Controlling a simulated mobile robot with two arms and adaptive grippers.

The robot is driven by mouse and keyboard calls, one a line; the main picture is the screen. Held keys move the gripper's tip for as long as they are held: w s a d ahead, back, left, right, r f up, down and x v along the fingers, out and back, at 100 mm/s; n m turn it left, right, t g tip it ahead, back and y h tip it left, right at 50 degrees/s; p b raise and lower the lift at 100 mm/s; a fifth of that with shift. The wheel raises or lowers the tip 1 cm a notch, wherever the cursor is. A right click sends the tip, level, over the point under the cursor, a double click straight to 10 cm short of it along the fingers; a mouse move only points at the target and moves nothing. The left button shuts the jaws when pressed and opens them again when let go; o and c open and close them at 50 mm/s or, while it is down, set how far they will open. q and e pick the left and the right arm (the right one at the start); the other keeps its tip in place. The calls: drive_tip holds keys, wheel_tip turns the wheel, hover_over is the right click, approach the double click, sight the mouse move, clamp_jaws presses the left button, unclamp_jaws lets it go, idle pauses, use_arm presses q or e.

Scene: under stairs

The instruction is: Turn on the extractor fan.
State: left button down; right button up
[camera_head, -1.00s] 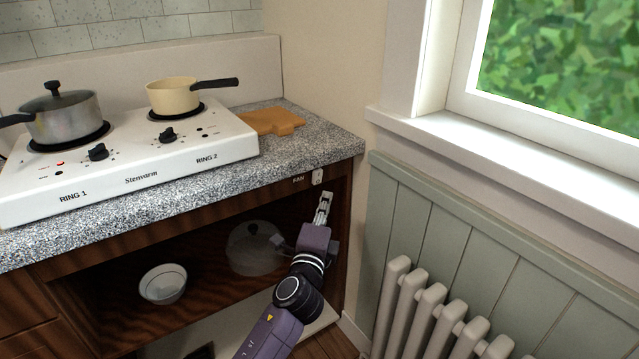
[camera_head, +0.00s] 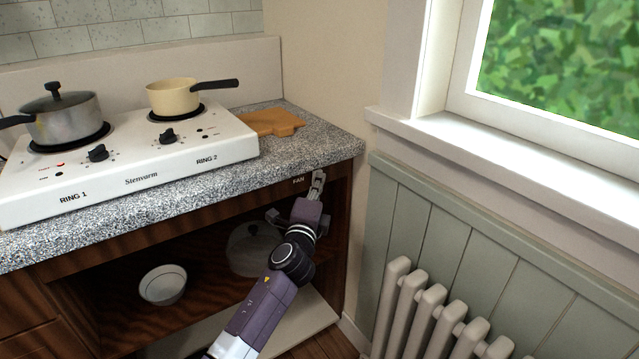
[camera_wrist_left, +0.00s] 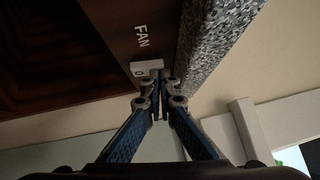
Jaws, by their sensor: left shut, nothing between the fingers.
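The fan switch is a small white plate (camera_wrist_left: 140,66) under the worktop's front edge, beside the dark "FAN" label (camera_wrist_left: 141,36). The label also shows in the head view (camera_head: 298,181). My left gripper (camera_head: 318,177) is shut and empty, its tips right in front of the switch. In the head view the gripper covers most of the switch. In the left wrist view the closed fingertips (camera_wrist_left: 158,74) overlap the side of the plate, where a "0" mark shows. I cannot tell whether they touch it. My right gripper is out of view.
The speckled worktop (camera_head: 330,146) overhangs the switch. On it stand a white two-ring hob (camera_head: 140,180) with two pots and a wooden board (camera_head: 270,122). The open shelf below holds a white bowl (camera_head: 163,284) and a lidded pot (camera_head: 252,252). A radiator (camera_head: 430,305) stands right.

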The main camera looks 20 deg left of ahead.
use_arm(q)
drive_tip(key=shift+w+a+r, duration=0.1)
drive_tip(key=shift+a+r, duration=0.05)
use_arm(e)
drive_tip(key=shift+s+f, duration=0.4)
use_arm(q)
drive_tip(key=s+d+f, duration=0.1)
drive_tip(key=s, duration=1.1)
drive_tip(key=shift+d+f, duration=0.2)
drive_tip(key=shift+d, duration=0.05)
drive_tip(key=shift+w, duration=0.1)
